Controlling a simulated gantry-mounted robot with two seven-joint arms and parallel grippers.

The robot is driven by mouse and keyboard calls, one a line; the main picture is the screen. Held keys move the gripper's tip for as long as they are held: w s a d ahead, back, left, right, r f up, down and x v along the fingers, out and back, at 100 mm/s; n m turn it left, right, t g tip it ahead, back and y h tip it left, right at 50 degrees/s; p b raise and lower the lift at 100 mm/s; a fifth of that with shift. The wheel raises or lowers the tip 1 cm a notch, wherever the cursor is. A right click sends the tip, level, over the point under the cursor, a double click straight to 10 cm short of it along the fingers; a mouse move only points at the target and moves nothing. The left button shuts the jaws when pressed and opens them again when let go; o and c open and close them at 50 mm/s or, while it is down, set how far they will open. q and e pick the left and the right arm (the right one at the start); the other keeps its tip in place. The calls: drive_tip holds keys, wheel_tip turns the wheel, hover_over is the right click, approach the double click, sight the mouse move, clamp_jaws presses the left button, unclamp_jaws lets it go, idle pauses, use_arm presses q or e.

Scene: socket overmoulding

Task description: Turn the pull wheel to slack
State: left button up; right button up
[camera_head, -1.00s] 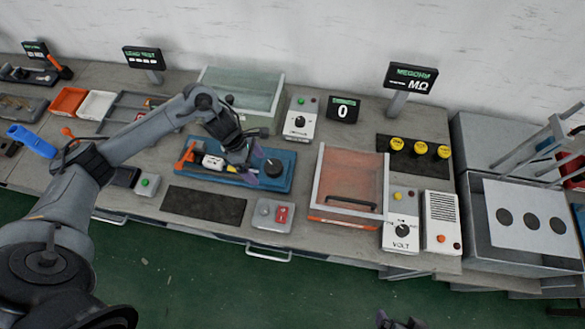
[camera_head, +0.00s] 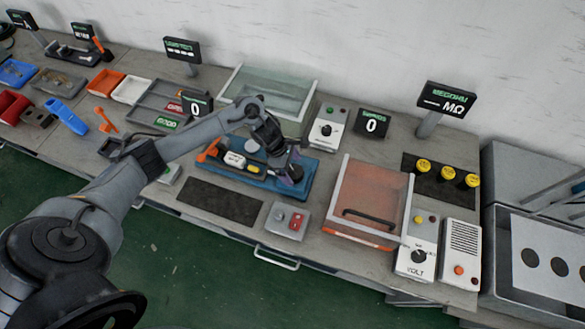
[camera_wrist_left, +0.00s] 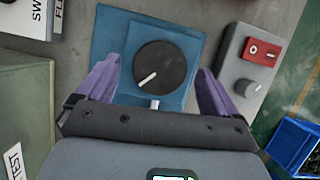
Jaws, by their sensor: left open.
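The pull wheel (camera_wrist_left: 165,65) is a dark round knob with a white pointer mark on a blue plate (camera_wrist_left: 108,40) in the left wrist view. The mark points to the lower left there. My left gripper (camera_wrist_left: 158,68) is open, its purple fingers on either side of the wheel with visible gaps. It holds nothing. In the head view my left gripper (camera_head: 287,174) is over the right end of the blue fixture (camera_head: 252,185) and mostly hides the wheel. I cannot tell its height over the wheel. My right gripper is not in view.
An orange-handled lever (camera_head: 208,151) stands at the fixture's left end. A grey switch box (camera_head: 287,221) with a red switch is in front, beside a black mat (camera_head: 219,201). An orange-based clear-lidded box (camera_head: 368,195) stands to the right.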

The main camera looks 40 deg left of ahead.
use_arm(q)
drive_tip(key=shift+w+d+f, duration=0.1)
drive_tip(key=shift+d+f, duration=0.05)
drive_tip(key=shift+f, duration=0.4)
drive_tip(key=shift+c, duration=0.3)
drive_tip(key=c, duration=1)
drive_tip(key=shift+o, duration=0.2)
drive_tip(key=shift+n, duration=0.3)
